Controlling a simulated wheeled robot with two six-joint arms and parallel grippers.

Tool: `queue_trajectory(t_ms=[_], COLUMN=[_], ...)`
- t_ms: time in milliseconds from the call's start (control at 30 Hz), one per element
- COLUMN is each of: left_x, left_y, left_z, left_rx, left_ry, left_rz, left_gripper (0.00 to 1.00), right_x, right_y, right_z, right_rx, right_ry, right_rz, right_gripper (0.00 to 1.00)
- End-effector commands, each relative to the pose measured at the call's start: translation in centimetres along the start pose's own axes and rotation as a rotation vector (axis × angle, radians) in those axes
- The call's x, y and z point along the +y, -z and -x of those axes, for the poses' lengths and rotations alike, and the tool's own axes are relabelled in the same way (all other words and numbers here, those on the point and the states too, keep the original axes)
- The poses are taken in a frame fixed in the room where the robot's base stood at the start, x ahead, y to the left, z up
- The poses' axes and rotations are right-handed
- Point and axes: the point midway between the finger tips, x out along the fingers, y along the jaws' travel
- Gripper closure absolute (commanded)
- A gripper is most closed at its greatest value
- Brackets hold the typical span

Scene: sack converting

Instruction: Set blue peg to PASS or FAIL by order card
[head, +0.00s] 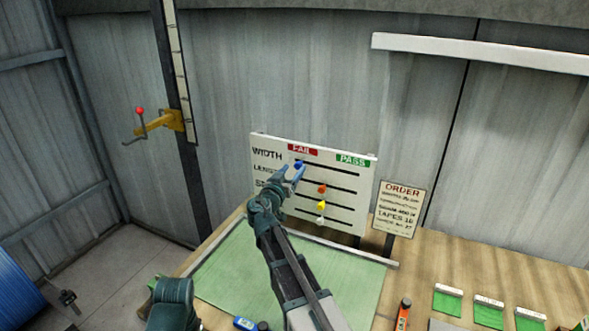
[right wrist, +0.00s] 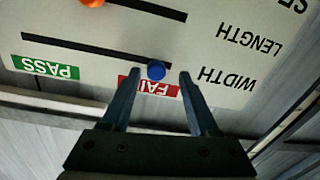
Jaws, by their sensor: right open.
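The blue peg (head: 298,163) sits in the top slot, WIDTH, of the white board (head: 262,184), at the slot's left end below the red FAIL label (head: 303,149). The green PASS label (head: 352,160) is at the right. My right gripper (head: 290,171) is open at the peg. In the right wrist view the peg (right wrist: 156,71) shows between the two fingertips (right wrist: 158,75), with a gap on each side; how deep they reach around it is unclear. The order card (head: 401,207) stands right of the board; its small print is mostly unreadable. My left gripper is not in view.
Orange, yellow and white pegs (head: 321,205) sit in lower slots. A green mat (head: 225,277) lies on the wooden table (head: 440,262) before the board. Green-and-white pieces (head: 447,302) and an orange tool (head: 403,314) lie at the front right.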

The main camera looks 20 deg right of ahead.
Motion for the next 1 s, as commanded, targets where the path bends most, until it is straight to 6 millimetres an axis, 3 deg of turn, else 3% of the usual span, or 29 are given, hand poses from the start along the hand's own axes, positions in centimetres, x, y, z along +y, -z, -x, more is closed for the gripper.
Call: queue_trajectory(t_ms=[200, 500, 700, 1000], left_x=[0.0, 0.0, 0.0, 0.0], left_y=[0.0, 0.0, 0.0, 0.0], left_z=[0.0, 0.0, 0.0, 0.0], left_rx=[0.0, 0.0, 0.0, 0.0], left_ry=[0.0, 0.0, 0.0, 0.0], left_rz=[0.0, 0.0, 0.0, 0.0], left_gripper=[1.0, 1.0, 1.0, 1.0], right_x=[0.2, 0.1, 0.0, 0.0], right_y=[0.0, 0.0, 0.0, 0.0], right_z=[5.2, 10.4, 11.8, 11.9], right_rx=[0.001, 0.001, 0.0, 0.0], right_ry=[0.004, 0.003, 0.002, 0.001], right_rz=[0.0, 0.0, 0.0, 0.0], right_gripper=[0.39, 0.39, 0.39, 0.39])
